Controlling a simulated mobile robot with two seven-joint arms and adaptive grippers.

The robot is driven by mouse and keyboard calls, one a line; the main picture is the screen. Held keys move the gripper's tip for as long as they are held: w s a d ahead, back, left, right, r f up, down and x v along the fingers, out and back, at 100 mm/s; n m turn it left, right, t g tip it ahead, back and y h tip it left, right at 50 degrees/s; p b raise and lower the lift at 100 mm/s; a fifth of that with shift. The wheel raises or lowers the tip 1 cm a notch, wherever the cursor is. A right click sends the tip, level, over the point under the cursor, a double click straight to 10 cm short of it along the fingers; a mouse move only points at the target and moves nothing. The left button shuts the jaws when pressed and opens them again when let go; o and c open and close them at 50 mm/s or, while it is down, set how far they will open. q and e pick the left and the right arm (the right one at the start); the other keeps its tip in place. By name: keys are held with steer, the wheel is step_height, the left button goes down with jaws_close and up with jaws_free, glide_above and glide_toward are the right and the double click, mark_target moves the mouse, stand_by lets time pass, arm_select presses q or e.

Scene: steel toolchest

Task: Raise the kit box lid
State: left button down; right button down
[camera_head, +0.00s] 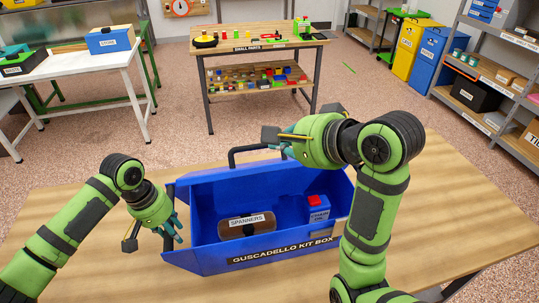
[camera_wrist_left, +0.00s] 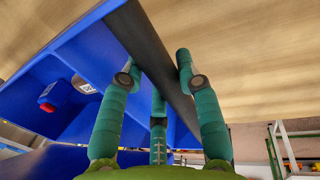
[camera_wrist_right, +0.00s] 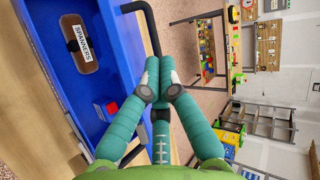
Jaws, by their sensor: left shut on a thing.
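The blue kit box (camera_head: 208,256) stands open on the wooden table, and its inside shows. A black bar handle (camera_head: 250,149) rises along its far side; it also shows in the right wrist view (camera_wrist_right: 152,32). I cannot clearly tell lid from far wall. My left gripper (camera_head: 174,233) is at the box's left end. In the left wrist view its fingers (camera_wrist_left: 155,75) are shut on a dark edge strip of the box (camera_wrist_left: 150,50). My right gripper (camera_head: 284,148) is at the handle. Its fingertips (camera_wrist_right: 159,66) are together; whether the bar lies between them is hidden.
Inside the box lie a brown spanners case (camera_head: 246,229) and a blue chain oil can (camera_head: 318,208) with a red cap. The wooden table (camera_head: 450,205) is clear to the right. A small parts bench (camera_head: 255,46) stands beyond it.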

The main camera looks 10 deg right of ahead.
arm_select(q)
steer(key=shift+s+f, duration=0.15)
arm_select(e)
steer(key=a+r+n+g, duration=0.15)
steer(key=a+n, duration=0.25)
steer(key=n, duration=0.9)
steer(key=a+r+n+g, duration=0.1)
steer(key=a+r+n, duration=0.3)
steer(key=n, duration=0.8)
steer(key=d+f+n+g+h, duration=0.1)
steer(key=d+f+n+h, duration=0.15)
steer(key=n, duration=0.85)
steer(key=d+f+n+g+h, duration=0.1)
steer(key=d+f+n+h, duration=0.2)
steer(key=n, duration=0.8)
steer(key=shift+n, duration=0.3)
steer(key=x, duration=0.3)
steer(key=d+x, duration=0.1)
steer(key=x, duration=0.2)
steer(key=w+x, duration=0.1)
steer(key=x, duration=0.1)
steer(key=shift+w+d, duration=0.3)
steer(key=shift+d, duration=0.05)
steer(key=shift+w+r, duration=0.1)
